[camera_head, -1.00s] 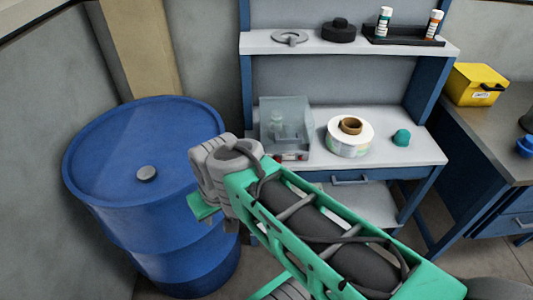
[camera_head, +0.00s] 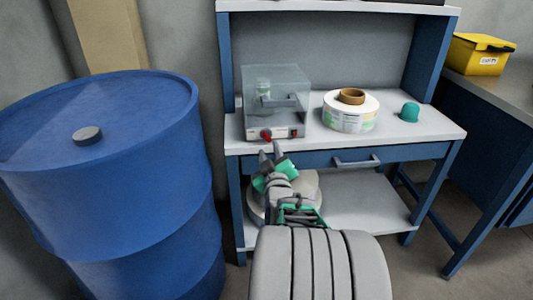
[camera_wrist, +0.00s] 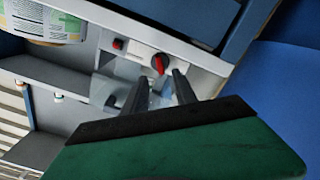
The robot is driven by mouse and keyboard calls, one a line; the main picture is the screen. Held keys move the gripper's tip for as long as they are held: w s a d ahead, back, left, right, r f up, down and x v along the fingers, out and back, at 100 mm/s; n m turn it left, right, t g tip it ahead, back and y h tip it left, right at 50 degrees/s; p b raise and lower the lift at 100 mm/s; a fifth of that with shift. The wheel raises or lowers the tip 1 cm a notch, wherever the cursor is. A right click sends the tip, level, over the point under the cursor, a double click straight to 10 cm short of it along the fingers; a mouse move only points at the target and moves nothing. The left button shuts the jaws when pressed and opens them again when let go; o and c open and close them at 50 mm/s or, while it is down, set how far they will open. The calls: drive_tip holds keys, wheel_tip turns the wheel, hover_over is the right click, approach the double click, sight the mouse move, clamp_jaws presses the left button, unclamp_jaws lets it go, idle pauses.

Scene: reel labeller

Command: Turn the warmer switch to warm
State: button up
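The warmer (camera_head: 275,115) is a clear-lidded box on a grey base, at the left of the bench top. Its front panel carries a red knob (camera_head: 266,135), with a smaller red switch (camera_head: 294,133) to its right. In the wrist view the red knob (camera_wrist: 158,64) sits just beyond my fingertips, and the small red switch (camera_wrist: 117,43) is to its left. No panel markings are readable. My gripper (camera_head: 270,152) is in front of and slightly below the panel. In the wrist view my gripper (camera_wrist: 160,85) has its fingers apart, with nothing held between them.
A label reel (camera_head: 350,112) with a brown core and a green cap (camera_head: 409,112) stand right of the warmer. A drawer handle (camera_head: 356,161) projects below the bench top. A large blue barrel (camera_head: 110,170) fills the left. A yellow box (camera_head: 478,55) stands on the right bench.

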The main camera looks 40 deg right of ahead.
sight(266, 138)
drive_tip(key=b+x, duration=0.1)
drive_tip(key=x, duration=0.6)
drive_tip(key=shift+a, duration=0.15)
clamp_jaws()
